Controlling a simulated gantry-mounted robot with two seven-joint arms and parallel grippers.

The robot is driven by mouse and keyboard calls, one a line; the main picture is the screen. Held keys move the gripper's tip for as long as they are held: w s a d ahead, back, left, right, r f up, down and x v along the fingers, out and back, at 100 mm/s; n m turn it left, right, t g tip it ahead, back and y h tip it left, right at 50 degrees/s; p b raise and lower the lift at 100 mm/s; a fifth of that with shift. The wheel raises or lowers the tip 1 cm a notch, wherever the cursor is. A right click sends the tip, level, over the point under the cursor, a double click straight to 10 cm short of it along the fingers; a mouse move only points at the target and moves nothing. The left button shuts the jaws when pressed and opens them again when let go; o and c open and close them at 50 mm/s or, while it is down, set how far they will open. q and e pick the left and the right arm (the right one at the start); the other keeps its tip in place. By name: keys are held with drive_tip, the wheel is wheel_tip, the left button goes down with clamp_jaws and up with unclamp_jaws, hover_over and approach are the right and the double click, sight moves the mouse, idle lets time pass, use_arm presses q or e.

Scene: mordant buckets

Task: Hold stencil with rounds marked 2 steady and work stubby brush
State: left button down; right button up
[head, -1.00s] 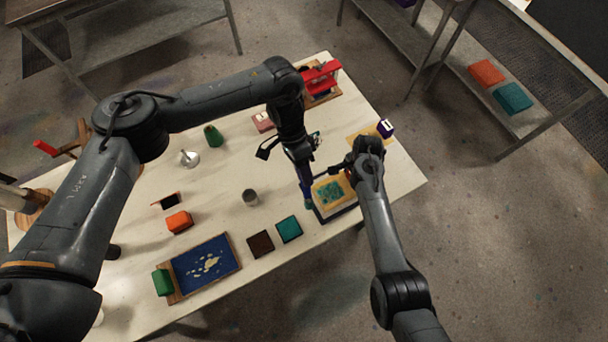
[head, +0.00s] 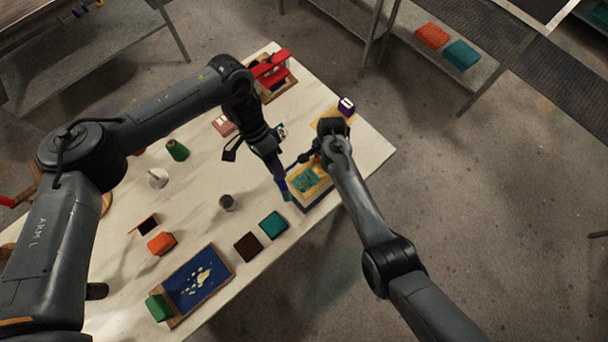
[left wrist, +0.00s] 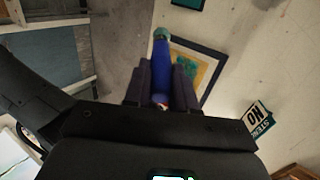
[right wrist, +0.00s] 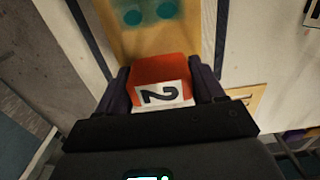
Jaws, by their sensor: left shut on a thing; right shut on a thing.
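The stencil with rounds (head: 322,181) is a yellow sheet over a dark-edged panel at the table's right edge, with teal showing in its middle. Its orange-red grip block marked 2 (right wrist: 160,80) is between the fingers of my right gripper (right wrist: 165,88), which is shut on it; teal rounds show beyond it. My left gripper (left wrist: 160,88) is shut on the stubby brush (left wrist: 160,70), which has a blue handle and teal tip. In the head view the brush (head: 284,187) points down by the panel's left corner. Whether its tip touches anything cannot be told.
A purple block marked 1 (head: 346,106) sits on another yellow sheet behind the right gripper. A sign (left wrist: 258,118) stands near the left gripper.

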idle(0.3)
use_arm(q)
drive_tip(key=shift+a, duration=0.1)
use_arm(e)
drive_tip(key=shift+d, duration=0.15)
use_arm(q)
drive_tip(key=r+t+h, duration=0.1)
drive_tip(key=r+n+t+h, duration=0.1)
drive_tip(key=r, duration=0.1)
drive_tip(key=r+t+h, duration=0.1)
drive_tip(key=r+t, duration=0.1)
drive_tip(key=shift+w+r+n, duration=0.1)
drive_tip(key=shift+w+n, duration=0.15)
drive_tip(key=shift+n, duration=0.05)
use_arm(e)
drive_tip(key=shift+a, duration=0.2)
use_arm(q)
drive_tip(key=shift+s+f, duration=0.25)
drive_tip(key=shift+f, duration=0.45)
drive_tip(key=shift+t, duration=0.3)
drive_tip(key=shift+f, duration=2.25)
use_arm(e)
drive_tip(key=shift+d, duration=0.1)
use_arm(q)
drive_tip(key=shift+r, duration=0.15)
